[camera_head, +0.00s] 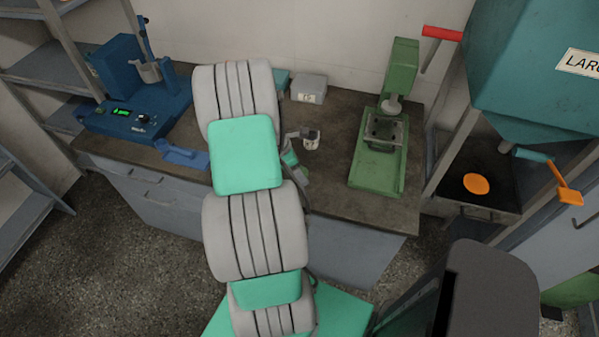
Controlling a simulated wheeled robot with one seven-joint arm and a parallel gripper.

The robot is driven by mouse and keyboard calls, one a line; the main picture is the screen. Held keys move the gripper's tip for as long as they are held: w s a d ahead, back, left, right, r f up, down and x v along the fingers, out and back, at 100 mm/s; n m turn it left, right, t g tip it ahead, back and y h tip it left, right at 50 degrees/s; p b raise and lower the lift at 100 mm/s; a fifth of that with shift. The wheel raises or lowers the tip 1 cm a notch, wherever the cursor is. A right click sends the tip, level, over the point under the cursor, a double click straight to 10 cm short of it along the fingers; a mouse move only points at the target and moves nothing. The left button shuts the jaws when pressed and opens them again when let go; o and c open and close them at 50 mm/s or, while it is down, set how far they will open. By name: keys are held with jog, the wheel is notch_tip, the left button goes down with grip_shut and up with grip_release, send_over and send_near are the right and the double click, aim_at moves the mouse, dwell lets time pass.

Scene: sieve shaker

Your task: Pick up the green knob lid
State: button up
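I cannot make out a green knob lid for certain. My own arm, grey with teal covers, fills the middle of the head view and hides part of the bench. Just right of the arm, grey and teal parts that look like my gripper (293,148) show above the bench, partly covered by the arm. A small pale cup-like item (311,139) is close beside these parts; I cannot tell whether it is touched or held. The finger opening is too small and hidden to judge.
A blue machine (130,115) and a blue scoop-like piece (183,155) are at left. A grey box (308,88) is at the back. A green press (378,170) stands right. A teal hopper (530,70) overhangs at far right, near an orange disc (476,184).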

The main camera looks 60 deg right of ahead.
jog(key=shift+c, duration=0.5)
jog(key=c, duration=1.3)
jog(key=shift+c, duration=0.2)
